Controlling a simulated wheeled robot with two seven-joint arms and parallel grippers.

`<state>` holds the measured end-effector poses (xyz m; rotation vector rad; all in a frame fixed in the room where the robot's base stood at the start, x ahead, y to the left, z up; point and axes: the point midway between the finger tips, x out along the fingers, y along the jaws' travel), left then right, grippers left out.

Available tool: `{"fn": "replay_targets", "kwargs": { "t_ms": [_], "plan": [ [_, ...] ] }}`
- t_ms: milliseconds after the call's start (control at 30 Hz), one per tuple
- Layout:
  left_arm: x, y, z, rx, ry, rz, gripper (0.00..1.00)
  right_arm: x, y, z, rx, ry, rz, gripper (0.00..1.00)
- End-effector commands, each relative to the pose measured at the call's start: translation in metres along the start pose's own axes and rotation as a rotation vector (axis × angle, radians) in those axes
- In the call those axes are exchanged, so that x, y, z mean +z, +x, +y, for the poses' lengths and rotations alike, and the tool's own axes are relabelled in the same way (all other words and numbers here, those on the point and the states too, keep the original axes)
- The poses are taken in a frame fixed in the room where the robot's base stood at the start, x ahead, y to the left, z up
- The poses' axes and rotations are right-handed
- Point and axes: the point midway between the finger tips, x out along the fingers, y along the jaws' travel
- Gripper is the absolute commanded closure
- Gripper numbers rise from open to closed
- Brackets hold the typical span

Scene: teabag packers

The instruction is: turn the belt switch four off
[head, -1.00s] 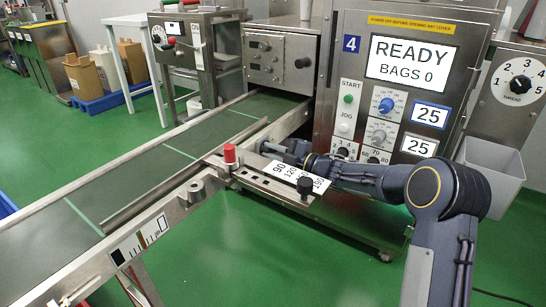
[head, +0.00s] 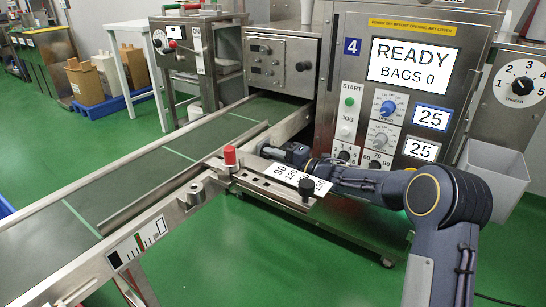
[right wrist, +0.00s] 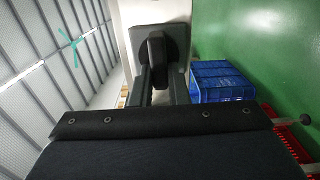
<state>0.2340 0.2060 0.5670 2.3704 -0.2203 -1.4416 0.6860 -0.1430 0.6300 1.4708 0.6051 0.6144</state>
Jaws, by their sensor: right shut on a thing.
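The conveyor belt (head: 130,185) runs from the lower left up to the machine marked 4 (head: 352,46). My right gripper (head: 268,151) is low beside the belt's side rail, behind the slanted scale plate (head: 285,172). In the right wrist view its fingers (right wrist: 161,88) are closed around a dark knob-like part (right wrist: 156,42) on a pale grey panel (right wrist: 126,20). I take this part to be the belt switch; its setting cannot be read. In the head view the gripper hides it. My left gripper is not in view.
A red knob (head: 230,156) and a black knob (head: 306,187) stand up on the rail near my right arm. A grey bin (head: 495,172) hangs at the right.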

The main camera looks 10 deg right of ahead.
Motion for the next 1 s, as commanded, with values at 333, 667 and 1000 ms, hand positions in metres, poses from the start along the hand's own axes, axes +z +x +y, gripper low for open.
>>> {"fn": "replay_targets", "kwargs": {
  "t_ms": [333,667,1000],
  "plan": [
    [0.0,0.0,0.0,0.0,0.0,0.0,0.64,0.0,-0.001,-0.002,-0.004,-0.003,0.0,0.79],
    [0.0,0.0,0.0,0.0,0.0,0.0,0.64,0.0,0.0,-0.001,-0.002,-0.002,0.0,0.64],
    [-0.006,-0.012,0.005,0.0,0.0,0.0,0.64,0.001,-0.037,0.002,-0.003,-0.001,-0.003,0.64]
  ]
}}
